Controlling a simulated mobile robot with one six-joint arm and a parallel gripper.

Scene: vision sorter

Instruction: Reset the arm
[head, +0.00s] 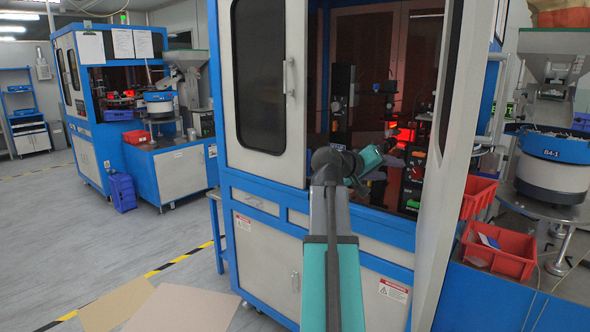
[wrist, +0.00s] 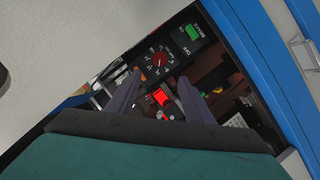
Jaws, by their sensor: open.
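My arm, teal and grey, reaches from the bottom middle of the head view up to the open bay (head: 395,110) of the blue and grey sorter machine. My gripper (wrist: 159,78) shows in the wrist view with its two dark fingers apart and nothing visibly held between them. Beyond the fingertips are a glowing red part (wrist: 160,97), a dark panel with a red knob (wrist: 160,59) and a green switch (wrist: 194,32). In the head view the gripper itself is too small and dark to make out clearly against the bay.
The bay's blue frame (wrist: 262,75) runs close by on the right in the wrist view. An open grey door (head: 452,170) stands right of the arm. Red bins (head: 497,250) and a feeder bowl (head: 555,150) are farther right. Floor at left is mostly clear, with flat boards (head: 180,308).

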